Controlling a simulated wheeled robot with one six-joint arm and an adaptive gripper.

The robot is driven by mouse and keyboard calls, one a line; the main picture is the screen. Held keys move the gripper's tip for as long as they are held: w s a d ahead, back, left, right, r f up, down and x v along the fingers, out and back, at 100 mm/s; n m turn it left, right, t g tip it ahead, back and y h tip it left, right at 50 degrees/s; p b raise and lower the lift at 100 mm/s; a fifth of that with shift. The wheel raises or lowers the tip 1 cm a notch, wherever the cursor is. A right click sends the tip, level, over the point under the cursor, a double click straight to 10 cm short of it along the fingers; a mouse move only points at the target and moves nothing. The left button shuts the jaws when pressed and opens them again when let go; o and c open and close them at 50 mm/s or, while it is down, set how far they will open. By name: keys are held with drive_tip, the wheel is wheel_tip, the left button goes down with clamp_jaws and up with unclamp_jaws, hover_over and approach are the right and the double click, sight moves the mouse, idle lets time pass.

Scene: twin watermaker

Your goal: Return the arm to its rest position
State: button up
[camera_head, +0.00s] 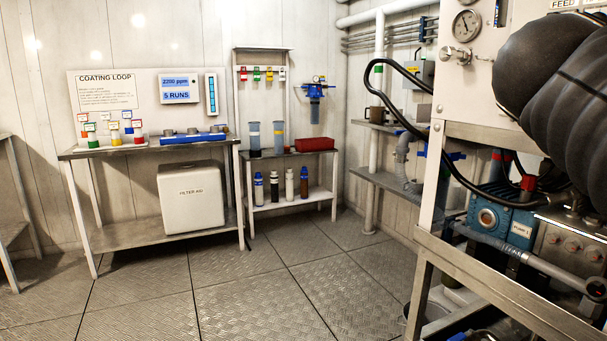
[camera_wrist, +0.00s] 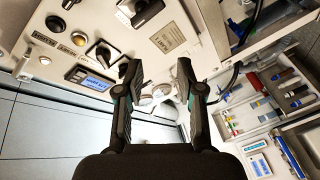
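My gripper (camera_wrist: 158,80) shows in the wrist view with its two dark fingers spread apart. Nothing is held between them. A pale control panel (camera_wrist: 75,22) with knobs, buttons and a small display lies beyond the fingers, mostly to the upper left. I cannot tell the exact gap to it. In the head view, a large dark ribbed part at the upper right looks like my arm, close to the camera. It hides part of the machine frame, and my gripper is not visible there.
The machine frame (camera_head: 452,262) with a blue pump (camera_head: 497,216) and a black hose (camera_head: 437,165) stands at the right. A bench (camera_head: 150,147) and a shelf (camera_head: 290,203) line the back wall. A white filter aid box (camera_head: 191,198) sits low. The floor (camera_head: 240,300) ahead is clear.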

drive_tip(key=s+a+f+m+g+y, duration=0.1)
drive_tip(key=a+f+g+y, duration=0.2)
drive_tip(key=f, duration=0.8)
drive_tip(key=s+a+f+y, duration=0.1)
drive_tip(key=a+f+y, duration=0.25)
drive_tip(key=f, duration=0.65)
drive_tip(key=s+a+f+m+g+y, duration=0.1)
drive_tip(key=a+f+g+y, duration=0.2)
drive_tip(key=f, duration=0.8)
drive_tip(key=s+a+f+y, duration=0.3)
drive_tip(key=s+a+f, duration=0.3)
drive_tip(key=a+f, duration=0.3)
drive_tip(key=shift+f+g, duration=0.3)
drive_tip(key=shift+f, duration=0.6)
drive_tip(key=shift+o, duration=0.4)
